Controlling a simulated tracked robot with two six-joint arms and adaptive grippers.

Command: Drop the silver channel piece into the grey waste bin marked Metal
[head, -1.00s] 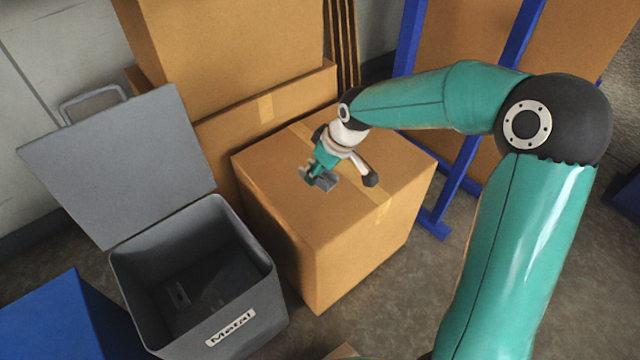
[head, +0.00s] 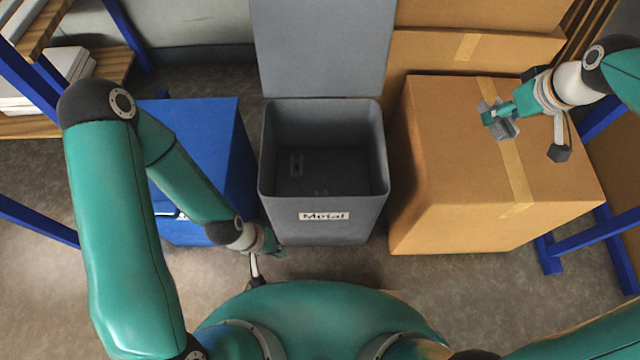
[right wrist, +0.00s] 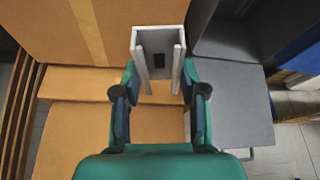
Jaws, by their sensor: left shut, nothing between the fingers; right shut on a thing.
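The silver channel piece (head: 505,127) is a small U-shaped metal profile. My right gripper (head: 496,116) is shut on it, over the top of a cardboard box; I cannot tell if the piece touches the box. In the right wrist view the channel (right wrist: 158,42) sticks out between the fingers (right wrist: 158,85), its open side towards the camera. The grey waste bin (head: 340,232), labelled Metal, stands left of that box with its lid (head: 320,45) up. My left gripper (head: 266,246) is shut and empty, low by the bin's front left.
The cardboard box (head: 450,190) stands close to the bin's right, with more boxes (head: 470,60) behind. A blue bin (head: 228,150) is at the bin's left. Blue shelf frames (head: 30,75) stand at both sides.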

